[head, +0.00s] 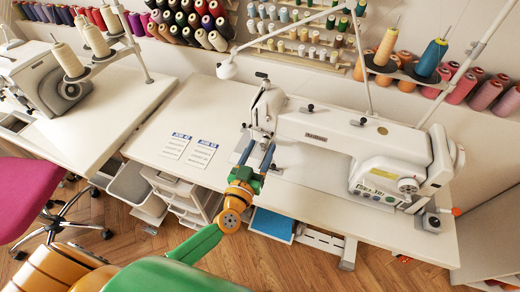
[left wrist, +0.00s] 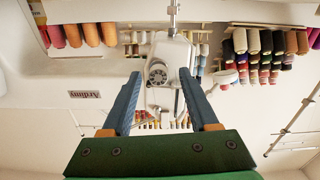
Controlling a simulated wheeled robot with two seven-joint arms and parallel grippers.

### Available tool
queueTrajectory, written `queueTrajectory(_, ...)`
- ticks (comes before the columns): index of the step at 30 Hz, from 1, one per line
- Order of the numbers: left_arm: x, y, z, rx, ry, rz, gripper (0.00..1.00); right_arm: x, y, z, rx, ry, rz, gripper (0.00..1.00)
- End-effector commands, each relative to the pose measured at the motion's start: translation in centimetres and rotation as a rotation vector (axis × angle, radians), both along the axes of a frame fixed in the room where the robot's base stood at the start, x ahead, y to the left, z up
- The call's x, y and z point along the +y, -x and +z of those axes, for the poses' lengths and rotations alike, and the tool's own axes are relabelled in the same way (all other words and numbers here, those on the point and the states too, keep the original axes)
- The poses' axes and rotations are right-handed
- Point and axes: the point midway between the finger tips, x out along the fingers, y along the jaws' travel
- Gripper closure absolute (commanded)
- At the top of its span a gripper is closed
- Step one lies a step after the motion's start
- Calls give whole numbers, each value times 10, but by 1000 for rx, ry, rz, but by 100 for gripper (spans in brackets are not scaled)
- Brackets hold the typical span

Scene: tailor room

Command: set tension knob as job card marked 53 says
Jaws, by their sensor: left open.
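The white sewing machine (head: 330,135) stands on the right table. Two white job cards, the left one (head: 175,146) and the right one (head: 204,154), lie flat side by side left of it; their small print is not readable with certainty. My left gripper (head: 256,153) is open beside the machine's left end. In the left wrist view a round grey knob (left wrist: 158,75), seemingly the tension knob, shows between the spread blue fingers (left wrist: 160,85), with gaps on both sides. I cannot tell its setting. In the head view I cannot pick the knob out clearly. My right gripper is out of view.
Another sewing machine (head: 55,82) stands on the left table. Thread spools (head: 195,20) line the wall racks. A thin stand arm (head: 228,68) rises behind the machine. A magenta chair (head: 28,195) is at left. The tabletop around the cards is clear.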

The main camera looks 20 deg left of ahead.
Motion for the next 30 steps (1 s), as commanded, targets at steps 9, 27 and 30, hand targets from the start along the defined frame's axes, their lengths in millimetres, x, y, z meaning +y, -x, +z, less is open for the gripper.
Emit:
queueTrajectory(9,0,1,0,1,1,-1,99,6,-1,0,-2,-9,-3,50)
queueTrajectory(27,-1,1,-1,9,171,-1,100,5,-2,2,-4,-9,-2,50)
queueTrajectory(30,-1,1,-1,12,258,-1,100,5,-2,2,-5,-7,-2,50)
